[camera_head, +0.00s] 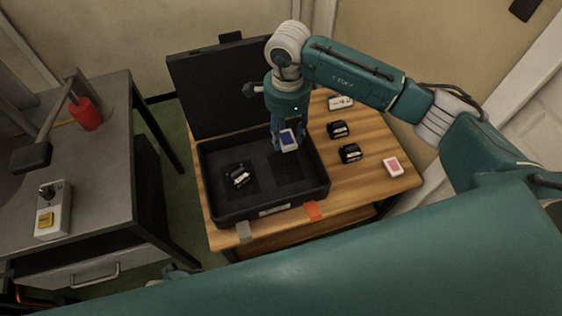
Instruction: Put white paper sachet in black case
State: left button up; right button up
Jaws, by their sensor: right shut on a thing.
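The black case (262,210) lies open on the wooden table, its lid (215,90) standing up at the back. My right gripper (287,133) is above the right part of the case, pointing down. It is shut on a small white sachet with a blue face (288,141), which hangs tilted over the case's interior. Part of the sachet's upper edge is hidden by the fingers. Another white sachet with a pink face (393,167) lies on the table to the right of the case. My left gripper is not in view.
A black-and-white item (239,176) sits in the case's left part. Two black items (338,130) (350,153) and a whitish item (340,102) are on the table right of the case. A grey bench (105,140) with a red object (86,114) stands at left.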

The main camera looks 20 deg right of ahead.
send_over(285, 166)
notch_tip(285, 166, down, 8)
jog(key=shift+f+b, duration=0.1)
jog(key=shift+b, duration=0.3)
notch_tip(285, 166, down, 5)
jog(key=shift+b, duration=0.35)
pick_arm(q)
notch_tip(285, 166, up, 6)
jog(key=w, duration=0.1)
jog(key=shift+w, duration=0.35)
pick_arm(e)
jog(key=shift+f, duration=0.1)
jog(key=o, duration=1)
jog(key=shift+c, duration=0.2)
pick_arm(q)
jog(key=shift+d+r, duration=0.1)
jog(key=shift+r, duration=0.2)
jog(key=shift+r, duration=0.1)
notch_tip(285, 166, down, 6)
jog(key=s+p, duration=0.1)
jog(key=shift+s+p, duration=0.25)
jog(key=shift+p, duration=0.05)
pick_arm(e)
notch_tip(285, 166, up, 12)
jog(key=shift+d+r, duration=0.1)
jog(key=shift+r, duration=0.05)
